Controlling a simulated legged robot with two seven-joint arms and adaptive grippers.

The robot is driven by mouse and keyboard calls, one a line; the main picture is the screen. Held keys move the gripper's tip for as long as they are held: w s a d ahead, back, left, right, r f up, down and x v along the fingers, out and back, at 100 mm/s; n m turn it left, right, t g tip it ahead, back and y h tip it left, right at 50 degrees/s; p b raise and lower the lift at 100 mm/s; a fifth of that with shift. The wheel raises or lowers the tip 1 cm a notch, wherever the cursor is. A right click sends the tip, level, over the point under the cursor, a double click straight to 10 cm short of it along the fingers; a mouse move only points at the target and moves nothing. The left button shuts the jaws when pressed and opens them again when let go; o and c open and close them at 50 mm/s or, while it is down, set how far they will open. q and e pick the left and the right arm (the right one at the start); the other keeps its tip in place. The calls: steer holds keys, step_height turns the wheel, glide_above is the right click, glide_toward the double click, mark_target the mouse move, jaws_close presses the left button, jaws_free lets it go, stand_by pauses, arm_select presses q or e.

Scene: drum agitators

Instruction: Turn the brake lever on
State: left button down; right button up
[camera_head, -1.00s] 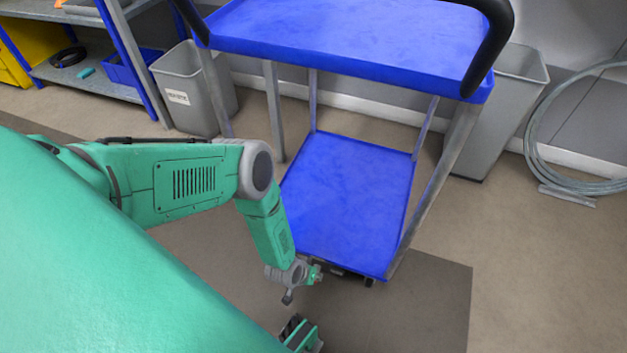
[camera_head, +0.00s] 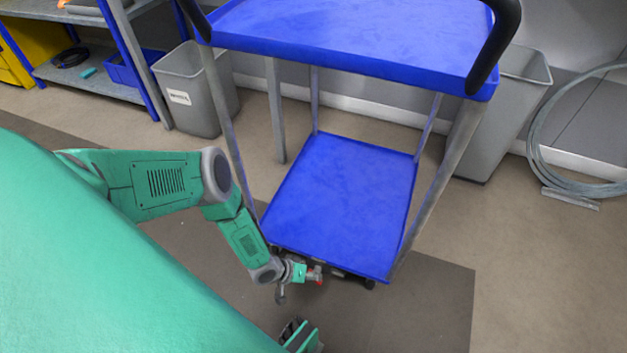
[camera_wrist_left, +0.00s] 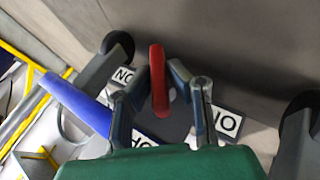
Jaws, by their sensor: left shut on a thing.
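The brake lever (camera_wrist_left: 158,80) is a red bar between the fingers of my left gripper (camera_wrist_left: 161,76) in the left wrist view. The fingers are shut on it. White labels with black letters (camera_wrist_left: 225,122) lie around the lever, partly hidden by the fingers. A green and dark part, perhaps my right gripper (camera_head: 300,335), is cut off at the bottom of the head view; its jaw state is unclear.
The blue cart has an upper shelf (camera_head: 340,45), a lower shelf (camera_head: 345,200) and grey posts. Grey bins (camera_head: 195,95) stand behind it on both sides. A shelving rack (camera_head: 90,80) is at the left, a coiled hose (camera_head: 545,130) at the right. The floor right of the cart is clear.

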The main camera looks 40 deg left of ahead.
arm_select(q)
steer(key=shift+a, duration=0.15)
steer(key=c, duration=1.6)
jaws_free()
steer(key=shift+o, duration=0.2)
steer(key=v, duration=1.1)
steer(key=shift+s+a+r, duration=0.15)
steer(key=shift+s+r, duration=0.05)
steer(key=shift+r, duration=0.05)
